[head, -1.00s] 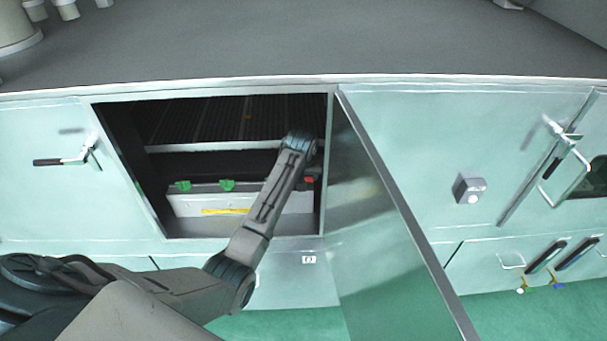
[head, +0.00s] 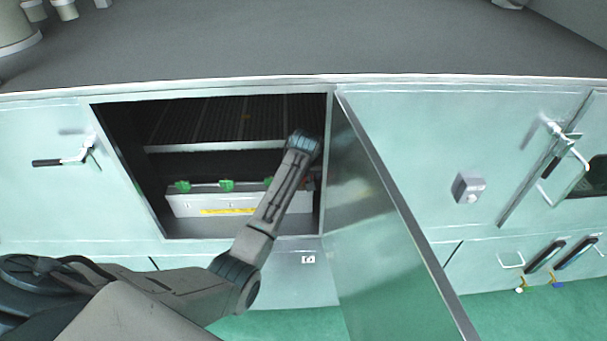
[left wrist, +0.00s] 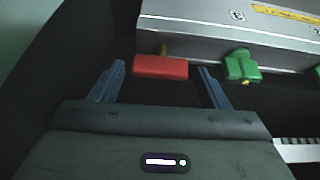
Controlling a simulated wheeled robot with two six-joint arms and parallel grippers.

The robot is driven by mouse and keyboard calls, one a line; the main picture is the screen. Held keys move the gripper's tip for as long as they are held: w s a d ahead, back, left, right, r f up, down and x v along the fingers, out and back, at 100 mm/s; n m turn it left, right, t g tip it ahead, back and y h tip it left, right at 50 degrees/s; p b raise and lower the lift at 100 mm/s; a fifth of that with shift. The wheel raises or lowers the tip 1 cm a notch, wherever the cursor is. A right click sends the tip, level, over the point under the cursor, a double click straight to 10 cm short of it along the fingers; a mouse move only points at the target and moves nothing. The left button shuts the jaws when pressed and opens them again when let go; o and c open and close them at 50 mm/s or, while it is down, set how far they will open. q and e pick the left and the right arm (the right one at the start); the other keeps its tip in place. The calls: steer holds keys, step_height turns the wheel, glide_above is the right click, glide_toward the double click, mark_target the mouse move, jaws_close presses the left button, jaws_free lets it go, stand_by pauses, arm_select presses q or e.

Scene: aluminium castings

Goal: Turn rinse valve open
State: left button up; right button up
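The valve box (head: 188,208) is a pale manifold inside the open cabinet. It carries green handles (head: 227,185) and one red handle. The red handle (left wrist: 160,67) lies crosswise under a brass stem in the left wrist view, beside a green handle (left wrist: 241,67). My left gripper (left wrist: 161,68) is open, with one blue finger on each side of the red handle. Gaps show between handle and fingers. In the head view my forearm covers the red handle's place and the gripper is hidden. My right gripper is not in view.
The cabinet door (head: 385,220) stands open to the right of my arm. The opening's frame (head: 325,165) is close to my wrist. A slatted rack (head: 220,120) lies above the valve box. A grey switch box (head: 468,188) is on the front panel further right.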

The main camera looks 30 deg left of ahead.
arm_select(q)
steer(key=shift+o, duration=0.3)
